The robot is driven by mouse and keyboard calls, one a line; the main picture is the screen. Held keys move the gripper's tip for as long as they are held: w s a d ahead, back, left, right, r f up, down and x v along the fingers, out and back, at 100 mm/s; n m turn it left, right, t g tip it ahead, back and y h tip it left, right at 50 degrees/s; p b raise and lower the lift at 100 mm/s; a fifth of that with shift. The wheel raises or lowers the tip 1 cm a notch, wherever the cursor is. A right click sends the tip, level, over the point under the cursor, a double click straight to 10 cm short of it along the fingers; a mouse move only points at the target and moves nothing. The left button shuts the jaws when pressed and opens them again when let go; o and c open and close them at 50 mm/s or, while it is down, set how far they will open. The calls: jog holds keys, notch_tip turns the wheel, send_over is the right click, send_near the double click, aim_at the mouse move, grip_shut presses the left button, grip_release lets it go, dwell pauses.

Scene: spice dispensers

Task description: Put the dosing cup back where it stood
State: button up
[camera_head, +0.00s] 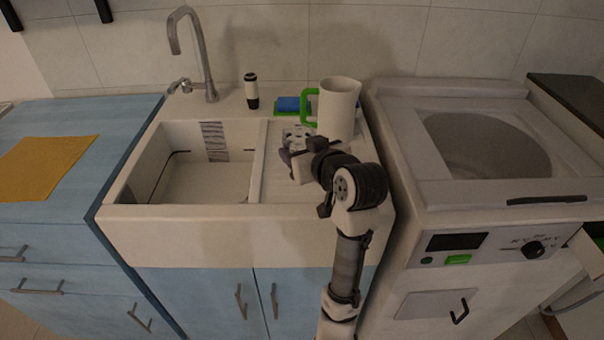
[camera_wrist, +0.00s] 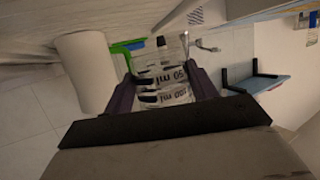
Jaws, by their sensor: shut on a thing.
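The dosing cup (camera_wrist: 165,72) is clear, with black ml markings. In the wrist view it sits between the two dark fingers of my gripper (camera_wrist: 164,88), which is shut on it. In the head view my gripper (camera_head: 290,155) is over the ribbed drainboard (camera_head: 284,188), right of the sink basin. The cup (camera_head: 297,133) shows only faintly there, partly hidden by my gripper. I cannot tell whether the cup touches the surface below.
A white jug (camera_head: 340,104) with a green handle (camera_head: 309,108) stands close behind my gripper. A blue and green sponge (camera_head: 289,104) and a black-and-white bottle (camera_head: 251,91) are at the back. The sink basin (camera_head: 200,182) is left; a washing machine (camera_head: 420,170) stands right.

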jog(key=shift+f, duration=3.3)
jog(key=shift+f, duration=0.15)
jog(key=o, duration=1.1)
